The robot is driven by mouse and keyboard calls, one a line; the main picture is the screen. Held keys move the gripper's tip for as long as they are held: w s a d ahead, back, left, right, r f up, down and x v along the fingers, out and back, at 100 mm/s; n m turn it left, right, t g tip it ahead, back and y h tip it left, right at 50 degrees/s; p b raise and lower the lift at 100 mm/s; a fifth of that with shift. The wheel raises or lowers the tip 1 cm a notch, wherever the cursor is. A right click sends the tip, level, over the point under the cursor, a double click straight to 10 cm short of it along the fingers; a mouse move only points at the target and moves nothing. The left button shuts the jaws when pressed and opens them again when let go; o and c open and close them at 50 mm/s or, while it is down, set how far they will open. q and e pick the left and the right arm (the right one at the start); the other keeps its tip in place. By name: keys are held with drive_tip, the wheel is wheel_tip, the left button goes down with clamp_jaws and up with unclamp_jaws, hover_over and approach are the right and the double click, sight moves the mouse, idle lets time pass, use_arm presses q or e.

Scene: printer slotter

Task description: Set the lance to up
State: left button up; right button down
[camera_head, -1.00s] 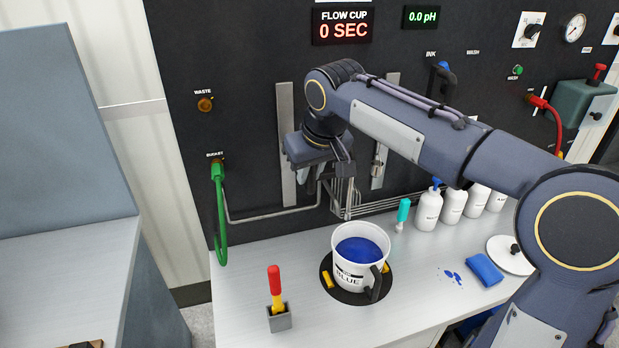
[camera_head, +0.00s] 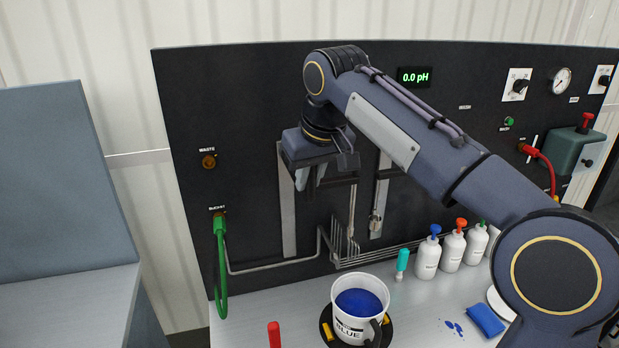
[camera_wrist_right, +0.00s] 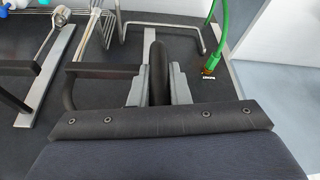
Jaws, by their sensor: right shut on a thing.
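My right gripper (camera_head: 309,183) is raised in front of the black panel, at the upper part of a vertical metal rail (camera_head: 287,215). In the right wrist view its grey fingers (camera_wrist_right: 160,88) are shut on the black lance handle (camera_wrist_right: 158,65). The arm and gripper hide part of the handle and rail. My left gripper is not in view.
Bent pipes run low along the panel. A green hose (camera_head: 220,270) hangs at left. Several white bottles (camera_head: 427,258), a teal tool (camera_head: 402,262) and a blue sponge (camera_head: 486,320) are on the counter.

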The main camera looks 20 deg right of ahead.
drive_tip(key=c, duration=1.4)
unclamp_jaws()
drive_tip(key=shift+r, duration=0.35)
drive_tip(key=shift+o, duration=0.2)
drive_tip(key=shift+f, duration=0.1)
drive_tip(key=v, duration=0.7)
drive_tip(key=shift+s+r, duration=0.2)
drive_tip(key=shift+r, duration=0.2)
drive_tip(key=s+d+f+m+y+b, duration=0.1)
drive_tip(key=s+d+f, duration=0.3)
drive_tip(key=s+f, duration=0.25)
drive_tip(key=s+d+f+b, duration=0.2)
drive_tip(key=s+d+f, duration=0.2)
drive_tip(key=s+f, duration=0.3)
drive_tip(key=s+a+f+m+y, duration=0.1)
drive_tip(key=s+f, duration=0.5)
drive_tip(key=f, duration=0.4)
drive_tip(key=s+a+f+m+t+b, duration=0.1)
drive_tip(key=s+f+m, duration=0.1)
drive_tip(key=s+f, duration=0.4)
wheel_tip(320, 180, down, 4)
drive_tip(key=shift+a+f+y+b, duration=0.2)
drive_tip(key=shift+a+y+b, duration=0.1)
drive_tip(key=shift+y, duration=0.1)
